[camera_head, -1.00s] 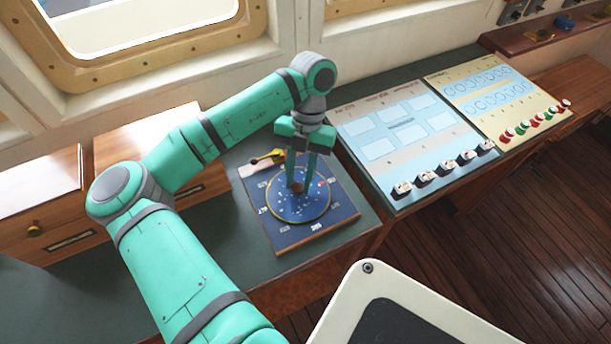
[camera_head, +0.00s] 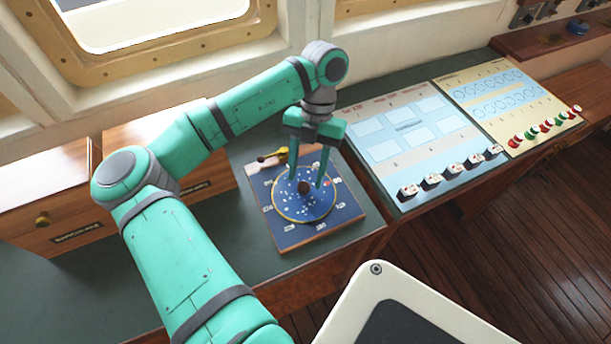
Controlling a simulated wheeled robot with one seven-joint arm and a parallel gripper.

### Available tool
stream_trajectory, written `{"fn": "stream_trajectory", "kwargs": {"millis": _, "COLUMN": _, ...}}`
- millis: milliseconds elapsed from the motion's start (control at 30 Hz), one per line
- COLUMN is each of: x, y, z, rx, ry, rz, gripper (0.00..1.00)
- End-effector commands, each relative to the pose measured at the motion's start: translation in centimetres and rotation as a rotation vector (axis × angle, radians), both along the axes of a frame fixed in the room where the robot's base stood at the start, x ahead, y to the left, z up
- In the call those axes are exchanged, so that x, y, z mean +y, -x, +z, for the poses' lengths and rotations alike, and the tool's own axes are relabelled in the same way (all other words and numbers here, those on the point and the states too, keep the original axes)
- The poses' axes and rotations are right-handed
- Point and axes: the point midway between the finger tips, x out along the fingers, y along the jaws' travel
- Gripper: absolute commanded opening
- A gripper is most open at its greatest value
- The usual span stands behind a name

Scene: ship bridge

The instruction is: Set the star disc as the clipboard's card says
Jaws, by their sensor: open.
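The star disc (camera_head: 290,207) is a round blue disc with white dots and a gold rim, lying on a square blue board with white numbers around it (camera_head: 334,228). A dark brown knob (camera_head: 304,187) stands at the disc's middle. My gripper (camera_head: 307,181) points down over the disc, its fingers open on either side of the knob. I cannot tell whether the fingers touch the knob. The clipboard and its card cannot be made out in this view.
To the right are a pale blue panel (camera_head: 405,140) with several dark-based switches and a yellow panel (camera_head: 500,100) with red, green and white knobs. Wooden drawers (camera_head: 70,222) stand at the left.

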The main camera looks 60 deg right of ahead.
Motion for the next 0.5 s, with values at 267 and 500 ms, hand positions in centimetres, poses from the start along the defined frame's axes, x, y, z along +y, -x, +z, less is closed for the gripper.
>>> {"fn": "stream_trajectory", "kwargs": {"millis": 267, "x": -2.0, "y": -0.6, "z": 4.9, "rx": -0.004, "ry": 0.001, "rz": 0.001, "gripper": 0.44}}
{"fn": "stream_trajectory", "kwargs": {"millis": 500, "x": -3.1, "y": -0.8, "z": 7.6, "rx": -0.001, "ry": 0.0, "rz": 0.0, "gripper": 0.44}}
